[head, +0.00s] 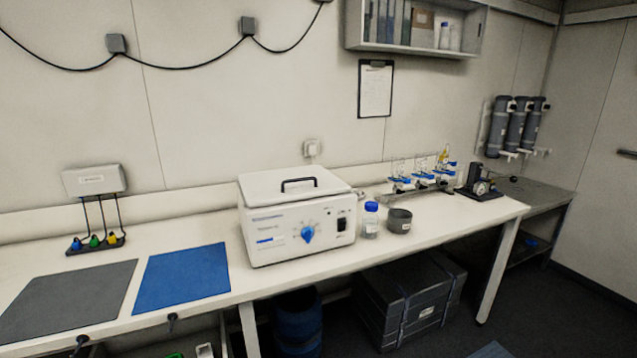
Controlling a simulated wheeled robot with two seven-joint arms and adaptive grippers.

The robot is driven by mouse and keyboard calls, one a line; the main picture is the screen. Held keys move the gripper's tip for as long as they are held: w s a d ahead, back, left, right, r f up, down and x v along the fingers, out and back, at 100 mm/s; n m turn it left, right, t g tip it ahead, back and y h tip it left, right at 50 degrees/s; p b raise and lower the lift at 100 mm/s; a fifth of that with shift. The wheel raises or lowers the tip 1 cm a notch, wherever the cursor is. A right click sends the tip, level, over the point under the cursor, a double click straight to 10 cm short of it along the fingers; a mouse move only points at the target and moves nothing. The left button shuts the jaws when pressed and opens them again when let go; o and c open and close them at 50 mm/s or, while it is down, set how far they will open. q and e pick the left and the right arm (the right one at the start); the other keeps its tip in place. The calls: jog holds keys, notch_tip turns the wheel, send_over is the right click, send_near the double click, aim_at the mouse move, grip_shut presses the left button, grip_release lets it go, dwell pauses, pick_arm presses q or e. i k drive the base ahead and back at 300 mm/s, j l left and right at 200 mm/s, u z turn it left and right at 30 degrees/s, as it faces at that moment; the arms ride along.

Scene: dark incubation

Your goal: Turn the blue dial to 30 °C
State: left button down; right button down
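The blue dial (308,235) sits on the front face of a white box-shaped incubator (262,222) with a black lid handle. Marks ring the dial, but they are too small to read, so I cannot tell its setting. A black switch (342,225) is to the right of the dial, and a small blue strip is to its left. The incubator stands on the white bench with its lid down. Neither of my grippers is in the head view, and nothing touches the dial.
A blue-capped bottle (370,220) and a dark round container (399,221) stand right of the incubator. A blue mat (187,277) and a grey mat (68,302) lie to the left. The bench strip before the dial is clear. A dark crate (408,296) is underneath.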

aim_at(308, 233)
jog(key=j+z, duration=0.25)
jog(key=j, duration=1)
